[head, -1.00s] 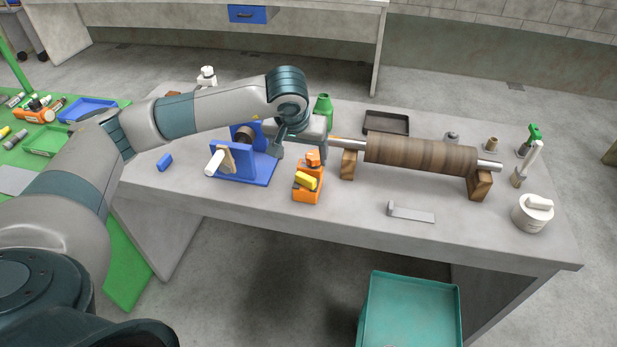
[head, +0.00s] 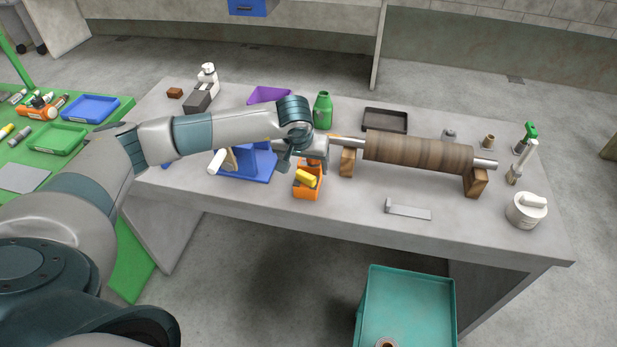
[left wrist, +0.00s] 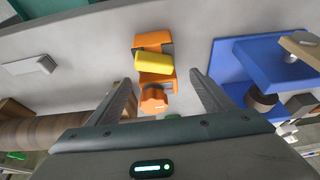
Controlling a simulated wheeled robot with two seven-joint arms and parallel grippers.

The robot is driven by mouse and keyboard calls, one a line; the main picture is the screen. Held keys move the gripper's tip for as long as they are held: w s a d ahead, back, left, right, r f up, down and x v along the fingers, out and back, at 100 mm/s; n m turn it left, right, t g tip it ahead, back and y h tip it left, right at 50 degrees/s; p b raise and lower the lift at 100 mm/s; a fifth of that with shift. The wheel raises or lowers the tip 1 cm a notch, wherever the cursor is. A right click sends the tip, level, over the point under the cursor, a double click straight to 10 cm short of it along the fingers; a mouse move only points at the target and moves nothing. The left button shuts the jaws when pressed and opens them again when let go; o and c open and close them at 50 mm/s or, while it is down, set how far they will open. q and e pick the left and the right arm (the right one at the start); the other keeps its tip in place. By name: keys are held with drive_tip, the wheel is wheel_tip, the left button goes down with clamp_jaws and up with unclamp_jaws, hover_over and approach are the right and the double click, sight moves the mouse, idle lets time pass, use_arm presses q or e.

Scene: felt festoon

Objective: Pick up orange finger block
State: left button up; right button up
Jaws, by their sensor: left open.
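An orange block with a rounded end (left wrist: 154,100) lies between my left gripper's fingers in the left wrist view. It stands at the back end of an orange holder (left wrist: 152,40), which carries a yellow block (left wrist: 153,62). In the head view the orange holder (head: 306,193) and yellow block (head: 306,178) stand near the middle of the table, and the orange block (head: 314,164) is partly hidden by my gripper. My left gripper (head: 305,164) is open and empty, its fingers either side of the orange block. My right gripper is not in view.
A blue bracket stand (head: 245,172) is close on the left. A wooden roller on a metal shaft (head: 420,153) rests on wooden supports to the right. A green bottle (head: 322,110) stands behind. The front table strip is clear around a grey metal bracket (head: 408,210).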

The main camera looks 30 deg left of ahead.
sight(308, 168)
use_arm(q)
drive_tip(key=shift+w+f+p, duration=0.2)
drive_tip(key=shift+f+p, duration=0.05)
drive_tip(key=shift+p, duration=0.1)
drive_tip(key=p+x, duration=0.1)
drive_tip(key=x, duration=0.1)
drive_tip(key=shift+w+d+f+p, duration=0.15)
drive_tip(key=shift+w+f+p, duration=0.1)
drive_tip(key=shift+f+p, duration=0.1)
drive_tip(key=shift+w+f, duration=0.2)
drive_tip(key=shift+f, duration=0.3)
drive_tip(key=c, duration=1.4)
drive_tip(key=shift+o, duration=0.2)
drive_tip(key=shift+r, duration=0.1)
